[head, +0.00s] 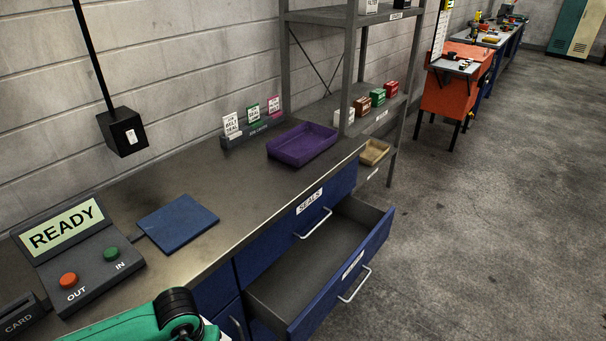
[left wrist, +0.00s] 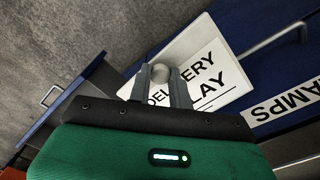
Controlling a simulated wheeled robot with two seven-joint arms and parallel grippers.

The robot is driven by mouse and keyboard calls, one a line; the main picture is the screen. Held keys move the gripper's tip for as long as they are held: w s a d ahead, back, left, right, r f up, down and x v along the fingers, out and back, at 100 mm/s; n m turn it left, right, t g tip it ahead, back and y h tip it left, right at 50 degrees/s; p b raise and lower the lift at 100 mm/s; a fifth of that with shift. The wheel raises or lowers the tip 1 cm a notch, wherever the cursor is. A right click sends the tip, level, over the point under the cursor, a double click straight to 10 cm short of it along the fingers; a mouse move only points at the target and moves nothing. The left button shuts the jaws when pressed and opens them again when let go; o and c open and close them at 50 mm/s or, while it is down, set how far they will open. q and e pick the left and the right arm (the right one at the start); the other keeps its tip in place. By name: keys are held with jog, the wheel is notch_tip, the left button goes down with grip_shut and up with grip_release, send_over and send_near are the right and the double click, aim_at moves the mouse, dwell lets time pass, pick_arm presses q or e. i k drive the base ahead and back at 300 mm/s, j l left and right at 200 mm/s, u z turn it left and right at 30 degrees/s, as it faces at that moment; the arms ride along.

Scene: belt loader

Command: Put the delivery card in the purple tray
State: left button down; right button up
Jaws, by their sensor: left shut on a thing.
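The purple tray (head: 303,145) sits empty on the far part of the metal counter, near its front edge. My left gripper (left wrist: 161,78) is shut on the delivery card (left wrist: 215,75), a white card with black lettering, of which "DELAY" or a similar word is partly hidden. A pale rounded knob shows between the fingers. The card is in front of the blue drawer fronts in the left wrist view. In the head view only my green left arm shows at the bottom edge; its fingers are out of frame. My right gripper is in neither view.
A lower drawer (head: 318,262) stands open and looks empty, jutting out below the counter. A READY console (head: 75,245) and a blue pad (head: 178,222) lie on the near counter. A metal shelf rises beyond the tray.

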aim_at(303, 148)
jog(key=i+l, duration=0.2)
jog(key=l, duration=0.15)
jog(key=i+l+u, duration=0.1)
jog(key=l, duration=0.25)
jog(key=i+l, duration=0.3)
jog(key=i+l+u, duration=0.1)
jog(key=l, duration=0.3)
jog(key=i+l, duration=0.25)
jog(key=i+l+u, duration=0.15)
jog(key=l, duration=0.35)
jog(key=i+l, duration=0.15)
jog(key=l, duration=0.25)
jog(key=i+l+u, duration=0.1)
jog(key=l, duration=0.25)
jog(key=i, duration=0.1)
